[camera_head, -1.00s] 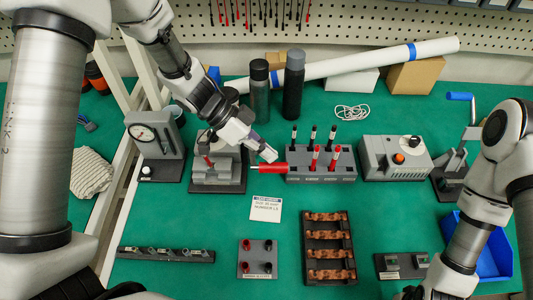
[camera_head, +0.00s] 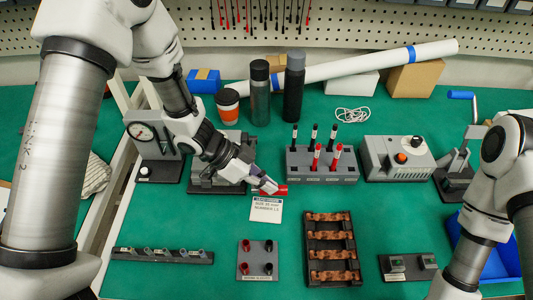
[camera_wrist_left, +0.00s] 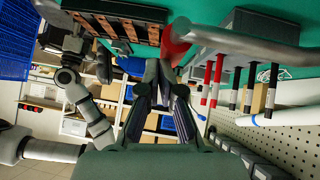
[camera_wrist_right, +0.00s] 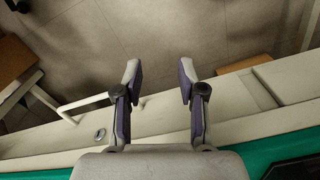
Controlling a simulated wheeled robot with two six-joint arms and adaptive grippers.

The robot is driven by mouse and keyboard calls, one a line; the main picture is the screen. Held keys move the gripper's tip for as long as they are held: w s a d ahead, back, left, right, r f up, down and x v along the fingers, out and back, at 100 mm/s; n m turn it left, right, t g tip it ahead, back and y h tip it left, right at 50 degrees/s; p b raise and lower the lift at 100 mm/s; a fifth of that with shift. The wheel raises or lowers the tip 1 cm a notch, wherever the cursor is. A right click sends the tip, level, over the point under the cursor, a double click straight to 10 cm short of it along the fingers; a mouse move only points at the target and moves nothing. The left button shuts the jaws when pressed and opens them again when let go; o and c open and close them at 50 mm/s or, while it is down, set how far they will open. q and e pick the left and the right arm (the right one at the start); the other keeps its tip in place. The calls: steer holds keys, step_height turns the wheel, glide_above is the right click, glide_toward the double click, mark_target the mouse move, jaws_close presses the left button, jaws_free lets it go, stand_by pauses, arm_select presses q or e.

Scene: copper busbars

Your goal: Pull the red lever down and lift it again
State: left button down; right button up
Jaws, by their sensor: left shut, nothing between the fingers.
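The red lever handle (camera_head: 280,190) shows at the tip of my left gripper (camera_head: 266,185), above the white label card. Its grey rod is mostly hidden by my arm in the head view. In the left wrist view the red handle (camera_wrist_left: 174,48) and its grey rod (camera_wrist_left: 235,42) lie just beyond my left fingertips (camera_wrist_left: 163,72). My left gripper is shut and empty, against or very close to the handle; contact cannot be told. The lever's grey device (camera_head: 205,182) is partly behind my arm. My right gripper (camera_wrist_right: 159,75) is open and empty, over the table's edge.
A grey block (camera_head: 345,166) with red and black pens stands right of the lever. The label card (camera_head: 266,210) lies in front. A gauge device (camera_head: 150,140) stands left, and a tray with copper busbars (camera_head: 331,235) lies front right. Bare green mat surrounds the card.

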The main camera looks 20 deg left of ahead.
arm_select(q)
steer(key=shift+s+f, duration=0.2)
steer(key=shift+s, duration=0.05)
steer(key=shift+w, duration=0.1)
steer(key=shift+r+p, duration=0.45)
steer(key=shift+p, duration=0.1)
step_height(320, 180, up, 3)
steer(key=p, duration=0.3)
steer(key=shift+d+r+p, duration=0.15)
steer(key=shift+r+p, duration=0.05)
steer(key=shift+p, duration=0.2)
steer(key=s+p+v, duration=0.2)
steer(key=v, duration=0.8)
steer(key=shift+d, duration=0.25)
steer(key=shift+s+r, duration=0.1)
